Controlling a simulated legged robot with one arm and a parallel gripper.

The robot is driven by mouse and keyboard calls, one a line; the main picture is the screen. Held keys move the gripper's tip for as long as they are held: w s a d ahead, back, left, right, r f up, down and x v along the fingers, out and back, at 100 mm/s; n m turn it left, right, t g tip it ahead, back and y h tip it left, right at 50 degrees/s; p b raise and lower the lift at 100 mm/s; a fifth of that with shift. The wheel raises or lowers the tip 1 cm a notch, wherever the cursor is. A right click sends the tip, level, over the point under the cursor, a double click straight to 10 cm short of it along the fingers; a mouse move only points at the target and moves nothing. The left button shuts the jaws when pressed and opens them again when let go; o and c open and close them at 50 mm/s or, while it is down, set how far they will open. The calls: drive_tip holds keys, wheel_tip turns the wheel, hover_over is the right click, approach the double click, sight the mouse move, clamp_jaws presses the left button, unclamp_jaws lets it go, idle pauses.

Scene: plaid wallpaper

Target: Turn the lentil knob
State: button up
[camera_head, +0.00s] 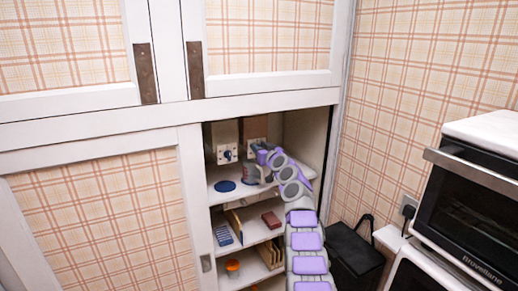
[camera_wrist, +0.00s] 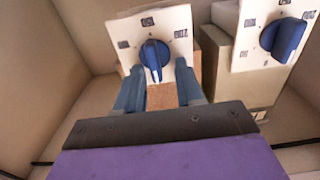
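Two dispensers with blue knobs on pale labelled faces stand in the cabinet. In the wrist view one knob (camera_wrist: 154,55) is straight ahead and the other knob (camera_wrist: 284,40) is at the right. My gripper (camera_wrist: 158,88) is open and empty. Its fingers are spread to either side, just short of the knob ahead, with no visible contact. In the head view one knob (camera_head: 228,155) shows clearly, and my gripper (camera_head: 257,150) hides the other.
A blue round item (camera_head: 225,186) sits on the same shelf (camera_head: 225,197). Lower shelves hold a red block (camera_head: 271,220), a blue item (camera_head: 223,236) and an orange item (camera_head: 233,266). The cabinet's side walls are close by.

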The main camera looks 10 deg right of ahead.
drive_tip(key=shift+d, duration=0.25)
drive_tip(key=shift+c, duration=1.4)
clamp_jaws()
drive_tip(key=shift+a, duration=0.1)
drive_tip(key=shift+m, duration=0.3)
drive_tip(key=shift+d+m+p, duration=0.3)
drive_tip(key=shift+m+p, duration=0.25)
drive_tip(key=shift+m, duration=0.65)
drive_tip(key=shift+w+d+f+m+p, duration=0.1)
drive_tip(key=shift+d+f+m+p, duration=0.1)
drive_tip(key=shift+m, duration=1.35)
drive_tip(key=shift+w+d+f+m+p, duration=0.1)
drive_tip(key=shift+d+m, duration=0.05)
drive_tip(key=shift+m, duration=1.35)
drive_tip(key=shift+d+f+m+p, duration=0.1)
drive_tip(key=shift+d+f+m, duration=0.1)
drive_tip(key=shift+m, duration=1.35)
